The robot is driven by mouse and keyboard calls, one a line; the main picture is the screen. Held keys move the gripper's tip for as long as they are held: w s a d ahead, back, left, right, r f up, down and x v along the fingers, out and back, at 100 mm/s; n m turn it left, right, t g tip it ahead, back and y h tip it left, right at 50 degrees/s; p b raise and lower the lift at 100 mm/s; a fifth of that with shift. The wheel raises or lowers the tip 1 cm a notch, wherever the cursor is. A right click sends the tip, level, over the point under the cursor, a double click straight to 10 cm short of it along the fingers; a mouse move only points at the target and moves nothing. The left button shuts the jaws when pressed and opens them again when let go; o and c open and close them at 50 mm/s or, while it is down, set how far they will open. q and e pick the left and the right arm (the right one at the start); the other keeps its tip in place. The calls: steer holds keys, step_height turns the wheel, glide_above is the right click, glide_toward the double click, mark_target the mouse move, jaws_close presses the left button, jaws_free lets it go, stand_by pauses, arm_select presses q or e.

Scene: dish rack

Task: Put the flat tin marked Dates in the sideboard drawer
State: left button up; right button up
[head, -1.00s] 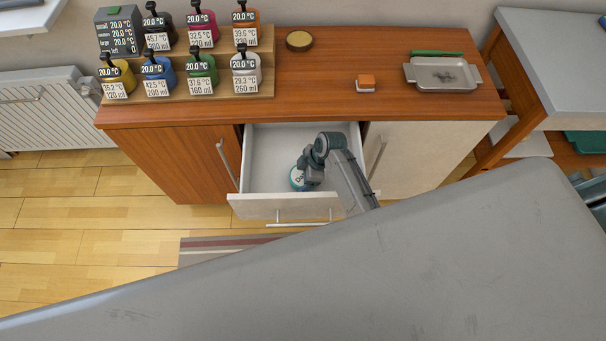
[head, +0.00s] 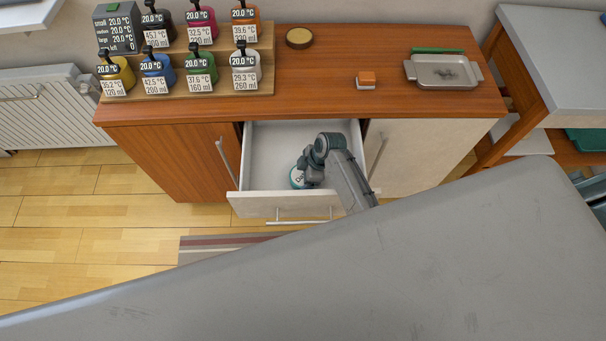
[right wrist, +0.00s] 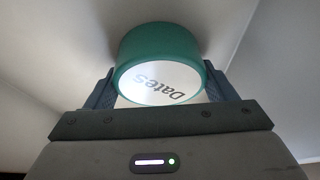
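The flat tin marked Dates (right wrist: 160,75) is round with a green side and a pale lid, and its label reads "Dates" in the right wrist view. In the head view the tin (head: 297,178) shows partly behind my right gripper (head: 308,175), inside the open sideboard drawer (head: 265,150). In the right wrist view my right gripper (right wrist: 160,88) has a finger against each side of the tin and is shut on it. Whether the tin touches the drawer floor cannot be told. My left gripper is not in view.
The sideboard top (head: 330,75) holds a rack of labelled jars (head: 190,75), a round brown-rimmed thing (head: 299,39), an orange-and-white block (head: 366,81) and a metal tray (head: 443,73). A grey surface (head: 400,260) fills the foreground. The drawer's left part looks empty.

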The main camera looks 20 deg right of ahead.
steer(key=o, duration=0.4)
steer(key=b+v, duration=0.1)
steer(key=v, duration=0.9)
steer(key=shift+s+d+r, duration=0.1)
steer(key=shift+d+r, duration=0.05)
steer(key=shift+r, duration=0.25)
jaws_close()
stand_by(0.5)
stand_by(0.8)
